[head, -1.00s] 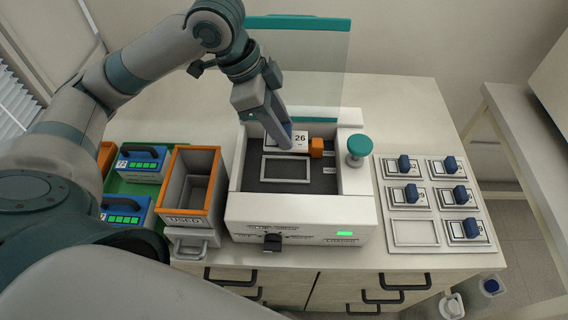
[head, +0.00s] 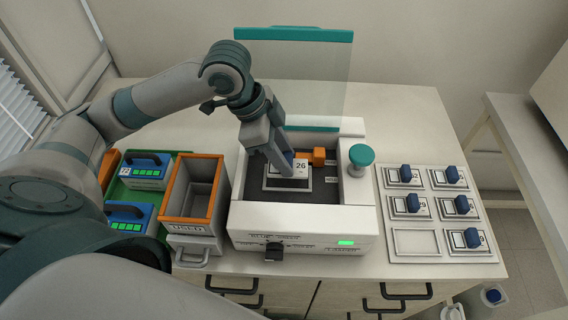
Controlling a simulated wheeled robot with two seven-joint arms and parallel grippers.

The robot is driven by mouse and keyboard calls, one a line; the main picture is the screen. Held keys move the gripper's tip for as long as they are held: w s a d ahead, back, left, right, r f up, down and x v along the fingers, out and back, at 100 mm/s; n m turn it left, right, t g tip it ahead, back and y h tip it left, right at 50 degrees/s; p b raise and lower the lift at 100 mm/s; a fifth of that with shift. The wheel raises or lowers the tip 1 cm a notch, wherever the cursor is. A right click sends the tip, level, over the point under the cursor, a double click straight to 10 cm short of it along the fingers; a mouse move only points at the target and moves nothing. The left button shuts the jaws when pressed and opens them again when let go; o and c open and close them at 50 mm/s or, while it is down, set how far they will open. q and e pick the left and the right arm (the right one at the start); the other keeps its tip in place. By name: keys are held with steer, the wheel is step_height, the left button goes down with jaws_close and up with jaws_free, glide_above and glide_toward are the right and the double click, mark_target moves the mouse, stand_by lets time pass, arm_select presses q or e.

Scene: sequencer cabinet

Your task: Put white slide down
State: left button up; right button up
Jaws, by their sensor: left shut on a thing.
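The white slide (head: 299,169), marked 26, is in the jaws of my left gripper (head: 285,166), which is shut on it. The slide is over the rectangular frame (head: 288,189) on the dark deck of the white sequencer (head: 300,222). I cannot tell whether it touches the deck. The gripper fingers hide part of the slide's left side. An orange block (head: 318,155) stands just behind the slide. My right gripper is not in view.
A raised clear lid with a teal edge (head: 293,34) stands behind the gripper. A teal knob (head: 361,155) is at the right. An orange-rimmed bin (head: 192,227) stands left. A tray (head: 416,242) with several blue-handled slides is right, its front-left slot empty.

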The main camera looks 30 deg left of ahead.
arm_select(q)
steer(key=shift+f, duration=1.75)
steer(key=shift+f, duration=0.15)
steer(key=o, duration=1.1)
steer(key=shift+c, duration=0.2)
steer(key=v, duration=1.2)
steer(key=shift+b, duration=0.35)
